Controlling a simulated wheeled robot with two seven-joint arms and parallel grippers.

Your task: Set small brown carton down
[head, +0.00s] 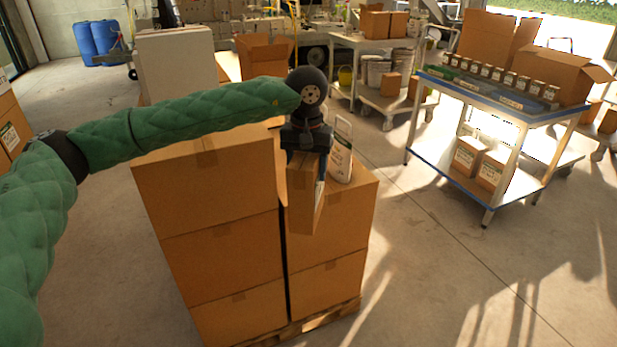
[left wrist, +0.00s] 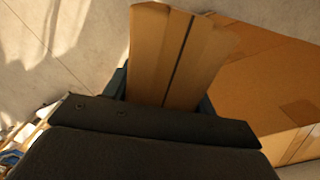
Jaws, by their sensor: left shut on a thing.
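The small brown carton (head: 304,195) hangs upright below my left gripper (head: 306,150) in the head view. My left gripper is shut on it. In the left wrist view the carton (left wrist: 170,55) sits between the fingers of my left gripper (left wrist: 163,95), with a dark seam along it. In the head view the carton overlaps the shorter right-hand stack of large cartons (head: 345,220), beside the taller left-hand stack (head: 208,200). Whether it touches either stack, I cannot tell. My right gripper is not in view.
A white container with a label (head: 342,150) stands on the right-hand stack, just right of the held carton. The stacks rest on a wooden pallet (head: 325,317). A blue-edged cart (head: 470,88) with small boxes stands at right. Open floor (head: 440,270) lies between.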

